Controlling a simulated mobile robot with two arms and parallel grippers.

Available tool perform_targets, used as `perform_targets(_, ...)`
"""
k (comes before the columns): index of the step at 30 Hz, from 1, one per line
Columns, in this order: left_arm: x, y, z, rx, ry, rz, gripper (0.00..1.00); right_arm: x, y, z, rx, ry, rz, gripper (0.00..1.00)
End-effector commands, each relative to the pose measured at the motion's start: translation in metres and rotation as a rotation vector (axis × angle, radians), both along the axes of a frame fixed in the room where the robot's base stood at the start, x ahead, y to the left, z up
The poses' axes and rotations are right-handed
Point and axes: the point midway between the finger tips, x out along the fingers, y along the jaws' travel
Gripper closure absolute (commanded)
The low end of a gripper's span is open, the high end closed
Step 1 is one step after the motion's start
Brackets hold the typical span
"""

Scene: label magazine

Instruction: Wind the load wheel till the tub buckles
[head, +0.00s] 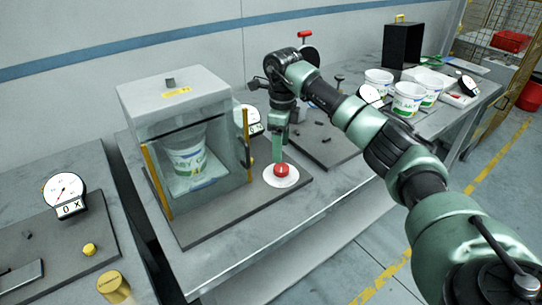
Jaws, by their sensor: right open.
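A white tub (187,160) with green and blue print stands upright inside a grey box-shaped press (172,95) with a clear front. Its wall looks whole through the pane. A red knob (281,170) on a round white disc (291,180) sits at the right of the press's base. No part is plainly marked as the load wheel. My right gripper (278,157) points down just above the red knob, open, with nothing seen between its fingers. Whether it touches the knob is unclear. A dial gauge (252,118) is partly hidden behind the press. My left gripper is out of view.
At the left stands another dial gauge (66,190) on a dark plate, with a yellow knob (90,249) and a brass cylinder (112,286) nearby. More white tubs (408,97) and a black box (402,45) stand at the back right. A red-topped handle (304,35) rises behind my arm.

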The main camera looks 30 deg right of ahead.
Motion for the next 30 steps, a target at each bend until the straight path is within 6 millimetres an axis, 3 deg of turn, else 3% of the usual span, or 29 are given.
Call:
perform_targets(5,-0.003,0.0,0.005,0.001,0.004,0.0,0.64,-0.001,-0.001,-0.013,-0.003,0.007,-0.002,0.35)
perform_targets(14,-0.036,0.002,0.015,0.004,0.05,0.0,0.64,-0.002,0.0,-0.06,-0.001,0.006,-0.001,0.35)
perform_targets(20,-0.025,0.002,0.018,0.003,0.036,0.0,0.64,-0.001,0.0,-0.076,-0.001,0.003,-0.001,0.35)
perform_targets(24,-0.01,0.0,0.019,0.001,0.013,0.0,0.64,-0.001,-0.001,-0.078,-0.002,0.002,-0.001,0.35)
perform_targets(28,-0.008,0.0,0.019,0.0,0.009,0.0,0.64,-0.001,-0.001,-0.078,-0.002,0.002,-0.001,0.35)
perform_targets(30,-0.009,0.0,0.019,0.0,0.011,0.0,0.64,-0.001,-0.001,-0.078,-0.002,0.002,-0.001,0.55)
